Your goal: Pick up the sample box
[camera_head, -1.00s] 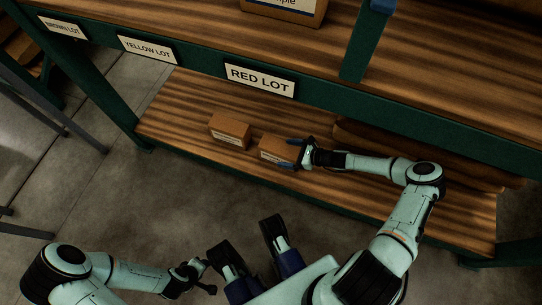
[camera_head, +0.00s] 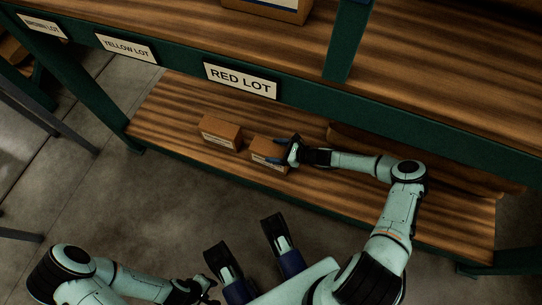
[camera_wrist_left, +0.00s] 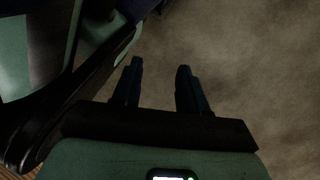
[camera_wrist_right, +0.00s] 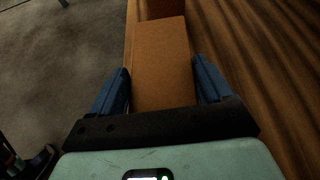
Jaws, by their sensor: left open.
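Two small brown cardboard boxes with white labels too small to read stand on the lower wooden shelf under the RED LOT sign. The nearer right box (camera_head: 264,157) is between the fingers of my right gripper (camera_head: 283,153). In the right wrist view the box (camera_wrist_right: 162,65) fills the space between the blue fingers, close to or touching both; whether they press it I cannot tell. It rests on the shelf. The other box (camera_head: 220,132) stands to its left. A bigger cardboard box (camera_head: 268,10), cut off by the frame, stands on the upper shelf. My left gripper (camera_wrist_left: 158,85) is open, empty, above the floor.
The green rack has an upper shelf (camera_head: 430,80) just above my right forearm and a green post (camera_head: 347,40). Signs read RED LOT (camera_head: 240,80) and YELLOW LOT (camera_head: 126,48). The lower shelf (camera_head: 165,105) is bare at left; open floor (camera_head: 130,200) lies in front.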

